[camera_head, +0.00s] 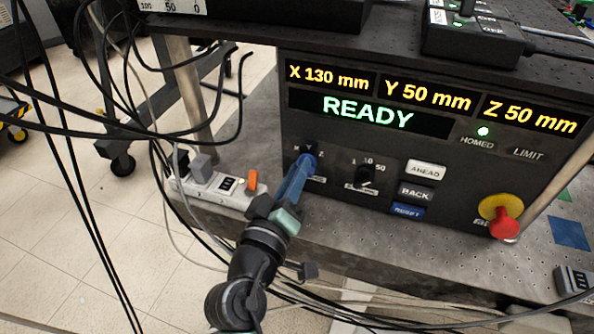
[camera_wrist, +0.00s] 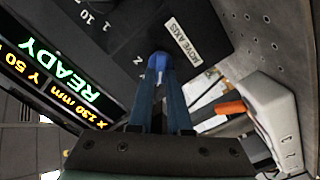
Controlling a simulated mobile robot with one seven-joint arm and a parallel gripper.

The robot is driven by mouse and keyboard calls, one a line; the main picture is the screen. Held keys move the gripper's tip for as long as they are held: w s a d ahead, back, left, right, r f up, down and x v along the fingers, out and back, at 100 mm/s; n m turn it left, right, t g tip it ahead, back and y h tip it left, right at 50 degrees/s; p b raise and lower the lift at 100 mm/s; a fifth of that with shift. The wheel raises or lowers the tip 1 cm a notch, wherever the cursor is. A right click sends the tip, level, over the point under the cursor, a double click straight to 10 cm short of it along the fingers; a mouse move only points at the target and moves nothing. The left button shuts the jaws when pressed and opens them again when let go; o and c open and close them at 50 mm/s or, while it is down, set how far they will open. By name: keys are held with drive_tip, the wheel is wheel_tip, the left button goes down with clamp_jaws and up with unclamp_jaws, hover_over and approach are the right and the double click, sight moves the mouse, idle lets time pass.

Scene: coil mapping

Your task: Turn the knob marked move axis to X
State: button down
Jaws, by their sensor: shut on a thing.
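The move axis knob (camera_wrist: 158,60) is blue and sits on the dark control panel, next to a white label reading MOVE AXIS (camera_wrist: 183,42). My gripper (camera_wrist: 160,82) is shut on the knob, one blue finger on each side. In the head view, my gripper (camera_head: 304,166) reaches the panel's lower left and covers most of the knob (camera_head: 309,158). Letters stand around the knob; Y and Z can be read, and a Z shows beside it in the wrist view. Which letter the knob points to cannot be told.
A step knob (camera_head: 366,175) marked 1, 10, 50 is close at the right, then buttons and a red emergency stop (camera_head: 503,224). The display (camera_head: 368,112) reads READY, X 130, Y 50, Z 50. A power strip (camera_head: 218,187) and loose cables lie left.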

drive_tip(key=shift+f, duration=0.1)
drive_tip(key=c, duration=0.9)
unclamp_jaws()
drive_tip(key=shift+o, duration=0.2)
drive_tip(key=shift+s, duration=0.1)
drive_tip(key=b+v, duration=0.1)
drive_tip(key=v, duration=1.1)
drive_tip(key=shift+s, duration=0.4)
drive_tip(key=shift+a, duration=0.15)
